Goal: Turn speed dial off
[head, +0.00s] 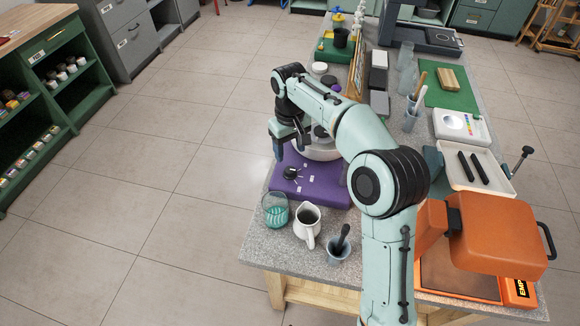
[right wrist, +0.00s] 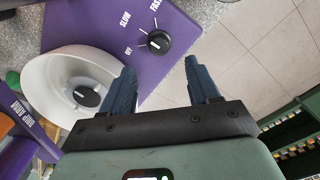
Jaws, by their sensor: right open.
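The speed dial is a round black knob (right wrist: 158,43) on a purple machine base (right wrist: 105,35), with OFF, SLOW and FAST printed around it in white. In the head view the dial (head: 291,173) sits on the purple base (head: 318,192) near the left edge of the table. A short white mark shows on the knob; I cannot tell exactly which label it points to. My right gripper (right wrist: 160,68) is open and empty, its two dark fingers spread near the dial and apart from it. It also shows in the head view (head: 289,146) above the base. My left gripper is out of view.
A white bowl (right wrist: 48,76) stands beside the dial. In front are a glass with teal contents (head: 275,212), a white pitcher (head: 307,228) and a grey mortar with pestle (head: 338,250). An orange machine (head: 497,237) stands at right. Floor left of the table is clear.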

